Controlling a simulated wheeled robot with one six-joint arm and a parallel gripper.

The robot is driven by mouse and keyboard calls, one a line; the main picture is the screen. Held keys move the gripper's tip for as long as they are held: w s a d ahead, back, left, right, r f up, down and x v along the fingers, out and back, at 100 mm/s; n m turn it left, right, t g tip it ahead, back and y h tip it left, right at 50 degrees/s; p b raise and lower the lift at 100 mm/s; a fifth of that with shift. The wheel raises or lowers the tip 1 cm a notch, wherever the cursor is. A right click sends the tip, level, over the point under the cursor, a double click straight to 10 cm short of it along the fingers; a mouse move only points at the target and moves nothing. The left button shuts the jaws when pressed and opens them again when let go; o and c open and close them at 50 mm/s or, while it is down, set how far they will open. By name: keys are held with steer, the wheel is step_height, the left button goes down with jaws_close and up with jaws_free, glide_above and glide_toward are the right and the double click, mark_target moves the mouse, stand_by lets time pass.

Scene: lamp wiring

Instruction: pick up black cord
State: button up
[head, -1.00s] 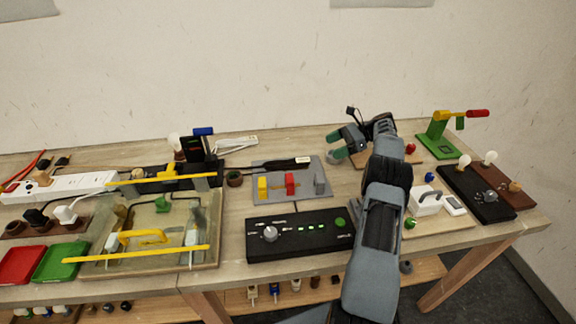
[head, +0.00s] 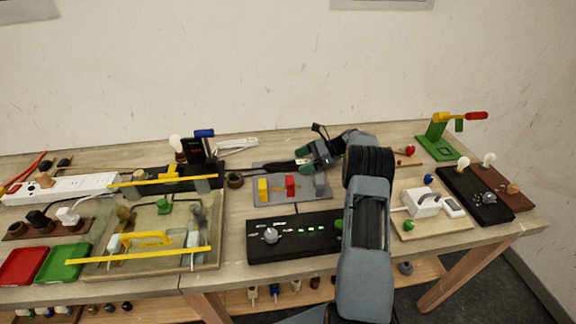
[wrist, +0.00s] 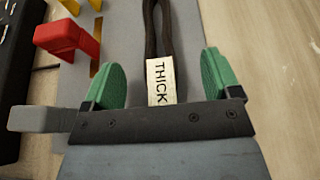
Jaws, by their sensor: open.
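The black cord (wrist: 150,35) lies on the grey plate, seen from above in the wrist view, with a pale label (wrist: 161,82) reading "THICK" at its near end. In the head view the cord (head: 278,166) runs leftward from my gripper along the back of the plate. My gripper (wrist: 170,80) is open, with its green pads on either side of the labelled end and gaps to both sides. In the head view my gripper (head: 303,160) hangs over the cord's right end and hides the label.
The grey plate (head: 315,190) carries a yellow block (head: 263,189) and a red block (head: 290,184); the red block also shows left of my gripper in the wrist view (wrist: 68,38). A black control box (head: 290,236) stands in front. A white cord (head: 236,145) lies behind.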

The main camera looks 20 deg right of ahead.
steer(key=shift+w+a+f, duration=0.1)
steer(key=shift+a+f, duration=0.15)
steer(key=shift+a, duration=0.2)
steer(key=shift+c, duration=0.4)
steer(key=c, duration=1)
steer(key=shift+r, duration=0.1)
